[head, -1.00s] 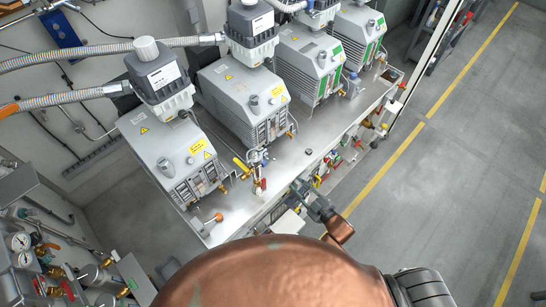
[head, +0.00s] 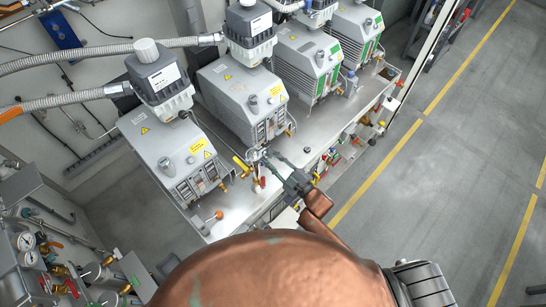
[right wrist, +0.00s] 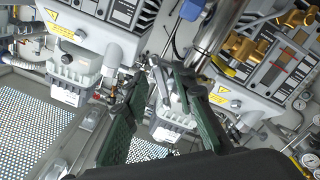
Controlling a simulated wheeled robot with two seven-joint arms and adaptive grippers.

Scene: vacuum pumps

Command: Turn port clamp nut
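My right gripper (head: 270,157) reaches in from the lower right to the front of the second pump (head: 240,95), by small metal port fittings (head: 252,155). In the right wrist view its two dark green fingers (right wrist: 160,80) stand apart, so it is open. A small silver clamp-like part (right wrist: 157,72) shows between or just beyond the fingertips; I cannot tell whether they touch it. The clamp nut itself is too small to make out. My left gripper is not in view.
Several grey pumps stand in a row on a steel bench. A yellow-handled valve (head: 241,166) and red-handled fittings (head: 259,184) are close beside the gripper. A gauge panel (head: 27,250) is at lower left. The floor (head: 440,190) at right is clear.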

